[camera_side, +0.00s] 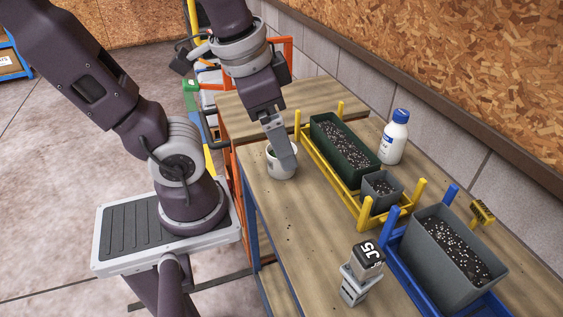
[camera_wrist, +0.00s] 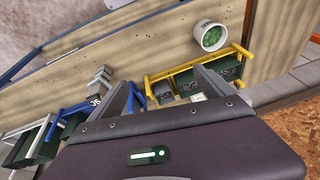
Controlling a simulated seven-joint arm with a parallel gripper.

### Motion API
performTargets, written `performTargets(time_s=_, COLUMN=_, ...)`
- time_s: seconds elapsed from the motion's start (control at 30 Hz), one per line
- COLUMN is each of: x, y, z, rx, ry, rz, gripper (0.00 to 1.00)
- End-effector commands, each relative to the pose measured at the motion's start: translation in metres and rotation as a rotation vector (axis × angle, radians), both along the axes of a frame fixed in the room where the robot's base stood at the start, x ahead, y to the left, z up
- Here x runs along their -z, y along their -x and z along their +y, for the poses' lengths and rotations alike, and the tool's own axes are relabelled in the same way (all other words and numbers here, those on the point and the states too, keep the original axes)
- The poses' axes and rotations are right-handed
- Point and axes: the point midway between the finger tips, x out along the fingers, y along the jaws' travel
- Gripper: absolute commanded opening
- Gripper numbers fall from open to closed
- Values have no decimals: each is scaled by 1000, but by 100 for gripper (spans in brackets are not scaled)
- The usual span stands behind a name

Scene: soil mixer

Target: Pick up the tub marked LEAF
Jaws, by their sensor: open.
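A white round tub (camera_side: 280,164) stands on the wooden bench, left of the yellow rack in the side view. In the wrist view the tub (camera_wrist: 211,37) shows a white rim and green contents. I cannot read a LEAF mark on it in either view. My gripper (camera_side: 286,158) points down and overlaps the tub in the side view, hiding part of it. In the wrist view my gripper (camera_wrist: 162,76) has its two fingers wide apart with nothing held between them. The tub appears apart from the fingers, beyond the right fingertip.
A yellow rack (camera_side: 325,175) holds a dark green planter (camera_side: 343,148) and a small grey pot (camera_side: 381,188). A white bottle (camera_side: 395,140) stands behind. A blue rack (camera_side: 408,272) holds a grey planter (camera_side: 432,262). A block marked J5 (camera_side: 362,275) stands in front. Bench between is clear.

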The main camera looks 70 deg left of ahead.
Motion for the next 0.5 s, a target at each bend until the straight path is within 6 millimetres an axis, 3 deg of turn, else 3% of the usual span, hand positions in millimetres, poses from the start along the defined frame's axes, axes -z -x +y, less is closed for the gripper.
performTargets(time_s=0.3, x=91, y=-43, z=84, rx=520, ry=-580, rz=782, gripper=93)
performTargets(time_s=0.5, x=128, y=-75, z=121, rx=808, ry=-890, rz=1112, gripper=93)
